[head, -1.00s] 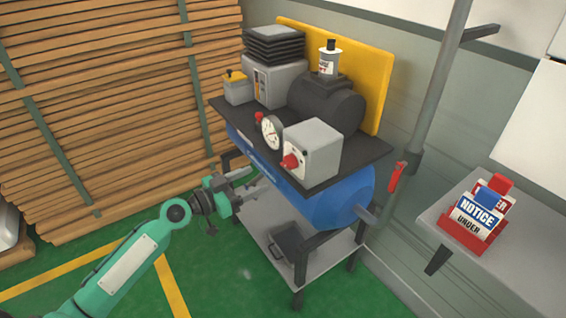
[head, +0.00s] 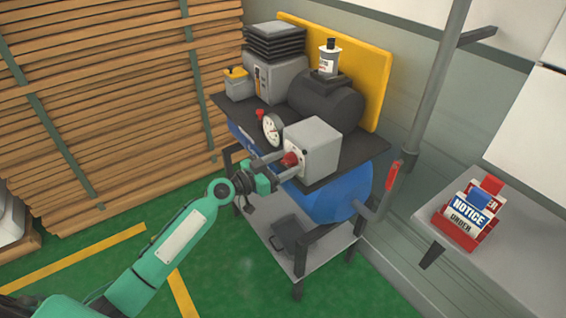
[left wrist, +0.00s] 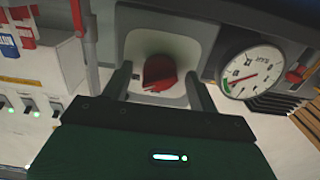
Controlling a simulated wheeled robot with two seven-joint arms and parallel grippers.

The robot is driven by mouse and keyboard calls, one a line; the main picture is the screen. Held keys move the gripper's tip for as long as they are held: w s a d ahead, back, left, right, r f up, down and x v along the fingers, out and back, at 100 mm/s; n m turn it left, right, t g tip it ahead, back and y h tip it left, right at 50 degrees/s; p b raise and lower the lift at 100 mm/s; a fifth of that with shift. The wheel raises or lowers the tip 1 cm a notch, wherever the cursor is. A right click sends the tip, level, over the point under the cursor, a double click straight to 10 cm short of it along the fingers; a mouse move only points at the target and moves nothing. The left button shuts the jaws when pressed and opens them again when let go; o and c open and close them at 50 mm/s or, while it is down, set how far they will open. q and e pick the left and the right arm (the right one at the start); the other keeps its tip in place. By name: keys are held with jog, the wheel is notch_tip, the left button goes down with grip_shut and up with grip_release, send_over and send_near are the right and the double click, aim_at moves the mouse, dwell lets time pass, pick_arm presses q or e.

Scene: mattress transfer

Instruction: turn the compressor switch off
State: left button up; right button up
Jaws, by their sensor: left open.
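The compressor (head: 338,196) has a blue tank and a black top plate on a stand. A grey switch box (head: 318,146) sits at the plate's front corner. Its red rotary knob (head: 291,159) faces my left gripper (head: 279,164). In the left wrist view the knob (left wrist: 159,73) lies between the two open fingers (left wrist: 160,88), with a gap showing on each side. I cannot tell whether any finger touches the box. My right gripper is not in view.
A pressure gauge (head: 272,130) stands just left of the switch box; it also shows in the left wrist view (left wrist: 252,72). A red-handled valve (head: 393,176) is on the pipe at right. Stacked timber (head: 110,100) fills the left. A side table (head: 428,218) holds notice signs (head: 468,212).

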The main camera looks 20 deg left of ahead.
pick_arm(q)
jog(key=c, duration=1)
jog(key=shift+o, duration=0.2)
jog(key=shift+f+n, duration=0.1)
jog(key=shift+n, duration=0.2)
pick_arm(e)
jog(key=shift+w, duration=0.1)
pick_arm(q)
jog(key=n, duration=1.1)
jog(key=shift+n+b, duration=0.3)
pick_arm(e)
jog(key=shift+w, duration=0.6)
